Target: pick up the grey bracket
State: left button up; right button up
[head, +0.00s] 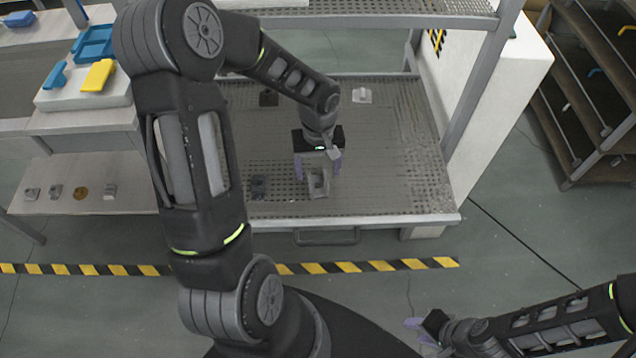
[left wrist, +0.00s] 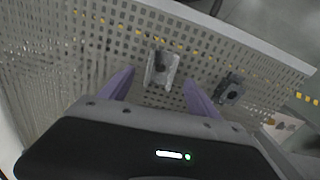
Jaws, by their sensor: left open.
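The grey bracket (head: 319,184) sits on the perforated shelf near its front edge. It is light grey, with raised parts and a darker spot in the left wrist view (left wrist: 161,70). My left gripper (head: 318,173) is open above the shelf, pointing down, with its purple fingers on either side of the bracket. In the left wrist view the bracket shows between and slightly beyond the fingertips (left wrist: 158,78), with gaps on both sides. I cannot tell the exact height. My right gripper (head: 420,331) is low at the bottom right, far from the shelf, its fingers small and partly hidden.
A dark part (head: 259,186) lies left of the bracket; it also shows in the left wrist view (left wrist: 230,90). Another dark part (head: 268,98) and a light grey part (head: 362,96) lie further back. The perforated shelf (head: 400,165) is clear on the right. Posts flank it.

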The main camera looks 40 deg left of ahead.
aim_at(318, 185)
pick_arm(q)
jog(key=shift+f+p, duration=0.55)
jog(key=shift+f, duration=2.05)
jog(key=shift+c, duration=0.2)
grip_shut()
